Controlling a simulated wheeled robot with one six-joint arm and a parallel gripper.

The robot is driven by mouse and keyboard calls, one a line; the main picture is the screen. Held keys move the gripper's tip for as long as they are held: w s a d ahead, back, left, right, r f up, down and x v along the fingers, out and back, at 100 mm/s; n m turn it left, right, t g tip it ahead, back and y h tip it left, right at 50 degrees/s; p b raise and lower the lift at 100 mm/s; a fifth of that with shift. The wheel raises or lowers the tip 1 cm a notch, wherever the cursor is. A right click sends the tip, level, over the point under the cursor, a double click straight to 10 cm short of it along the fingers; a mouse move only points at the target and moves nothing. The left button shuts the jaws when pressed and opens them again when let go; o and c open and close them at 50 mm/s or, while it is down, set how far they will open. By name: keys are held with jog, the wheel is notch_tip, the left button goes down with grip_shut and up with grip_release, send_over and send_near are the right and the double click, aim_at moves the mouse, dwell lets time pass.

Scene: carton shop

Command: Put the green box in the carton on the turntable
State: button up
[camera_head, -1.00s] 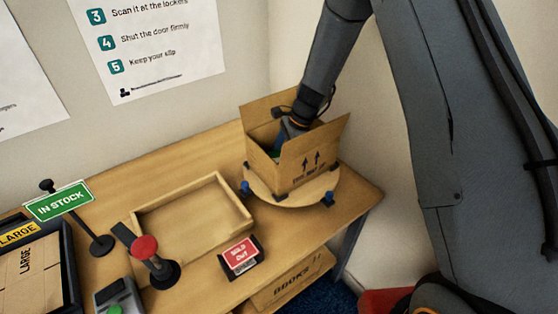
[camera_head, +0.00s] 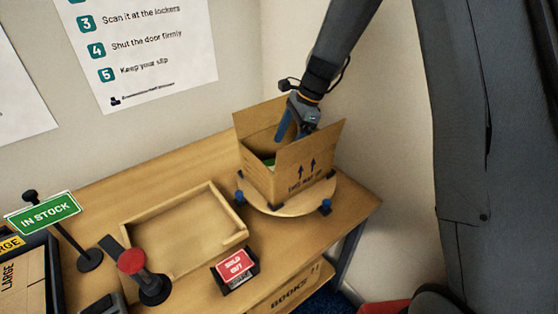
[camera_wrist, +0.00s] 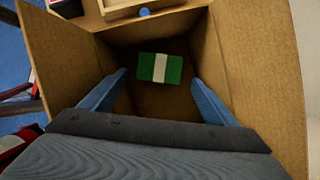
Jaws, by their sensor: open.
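The green box, with a white band, lies at the bottom of the carton in the wrist view (camera_wrist: 160,68). In the head view a small green part of it (camera_head: 270,162) shows inside the carton. The open carton (camera_head: 275,186) stands on the round wooden turntable (camera_head: 262,207) at the right end of the table, its flaps up. My gripper (camera_head: 294,132) is over the carton's opening. In the wrist view its blue fingers (camera_wrist: 158,95) are spread wide with nothing between them, apart from the green box.
An empty wooden tray (camera_head: 243,236) lies left of the turntable. A wall is close behind.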

aim_at(273, 168)
jog(key=shift+v, duration=1.3)
jog(key=shift+f, duration=0.1)
jog(key=p+x, duration=0.2)
jog(key=x, duration=1)
jog(key=shift+s+a+f+p, duration=0.1)
jog(key=shift+f+p, duration=0.1)
jog(key=shift+p, duration=0.1)
jog(key=shift+r, duration=0.9)
jog(key=shift+f, duration=0.1)
